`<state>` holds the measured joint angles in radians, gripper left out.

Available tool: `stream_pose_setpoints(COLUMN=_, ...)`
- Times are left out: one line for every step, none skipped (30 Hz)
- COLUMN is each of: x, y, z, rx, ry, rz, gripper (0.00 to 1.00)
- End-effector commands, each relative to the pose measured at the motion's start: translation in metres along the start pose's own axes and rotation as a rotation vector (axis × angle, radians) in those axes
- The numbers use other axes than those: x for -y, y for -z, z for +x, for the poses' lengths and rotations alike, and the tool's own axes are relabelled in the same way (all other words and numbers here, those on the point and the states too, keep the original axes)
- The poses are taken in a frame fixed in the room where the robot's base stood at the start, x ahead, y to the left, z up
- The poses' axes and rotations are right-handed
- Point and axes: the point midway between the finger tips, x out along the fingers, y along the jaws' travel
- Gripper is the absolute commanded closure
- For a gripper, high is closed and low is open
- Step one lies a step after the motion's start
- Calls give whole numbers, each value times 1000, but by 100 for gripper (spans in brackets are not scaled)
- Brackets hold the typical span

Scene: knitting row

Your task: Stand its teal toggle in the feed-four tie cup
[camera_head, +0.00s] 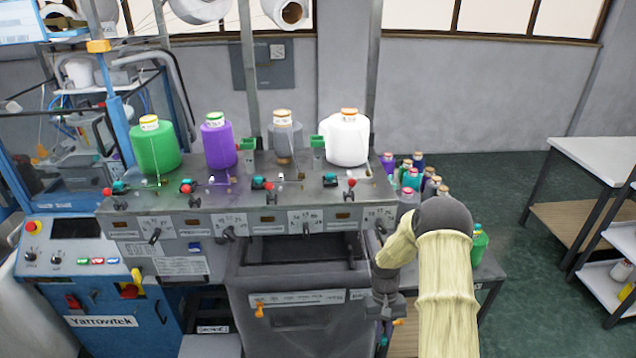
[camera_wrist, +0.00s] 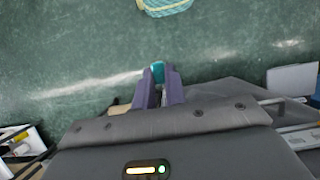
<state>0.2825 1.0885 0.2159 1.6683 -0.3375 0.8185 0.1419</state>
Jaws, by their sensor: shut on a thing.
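My gripper (camera_wrist: 159,80) is shut on a small teal toggle (camera_wrist: 157,70), whose upper part shows between the purple fingers in the wrist view. In the head view my gripper (camera_head: 384,334) hangs low at the right front of the knitting machine, partly hidden by my wrist. It is below and right of the machine's top deck. Small teal pieces beside red balls sit along the deck below the cones, the rightmost teal piece (camera_head: 330,180) below the white cone. I cannot tell which fitting is the feed-four tie cup.
Green, purple, grey and white cones (camera_head: 346,140) stand along the deck (camera_head: 290,190). Several small cones and bottles crowd the side table at right, with a green bottle (camera_head: 478,245) beside my arm. Open green floor (camera_head: 520,210) lies right of it, before a white-topped bench (camera_head: 605,155).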

Motion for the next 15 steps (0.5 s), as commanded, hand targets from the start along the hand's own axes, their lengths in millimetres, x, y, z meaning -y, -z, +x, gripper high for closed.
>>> stream_pose_setpoints(x=1, y=5, z=15, rx=3, ry=-1, rz=-1, gripper=100)
stream_pose_setpoints(x=1, y=7, z=19, rx=3, ry=-1, rz=-1, gripper=100)
stream_pose_setpoints(x=1, y=9, z=24, rx=3, ry=-1, rz=-1, gripper=100)
stream_pose_setpoints(x=1, y=10, z=28, rx=3, ry=-1, rz=-1, gripper=100)
stream_pose_setpoints(x=1, y=12, z=31, rx=3, ry=-1, rz=-1, gripper=100)
stream_pose_setpoints(x=1, y=14, z=37, rx=3, ry=-1, rz=-1, gripper=100)
stream_pose_setpoints(x=1, y=16, z=42, rx=3, ry=-1, rz=-1, gripper=100)
stream_pose_setpoints(x=1, y=18, z=45, rx=3, ry=-1, rz=-1, gripper=100)
stream_pose_setpoints(x=0, y=20, z=51, rx=3, ry=-1, rz=-1, gripper=100)
stream_pose_setpoints(x=0, y=22, z=55, rx=3, ry=-1, rz=-1, gripper=100)
stream_pose_setpoints(x=0, y=23, z=58, rx=3, ry=-1, rz=-1, gripper=100)
stream_pose_setpoints(x=0, y=25, z=62, rx=3, ry=-1, rz=-1, gripper=100)
stream_pose_setpoints(x=0, y=26, z=64, rx=3, ry=-1, rz=-1, gripper=100)
stream_pose_setpoints(x=0, y=26, z=66, rx=3, ry=-1, rz=-1, gripper=100)
stream_pose_setpoints(x=0, y=27, z=67, rx=3, ry=-1, rz=-1, gripper=100)
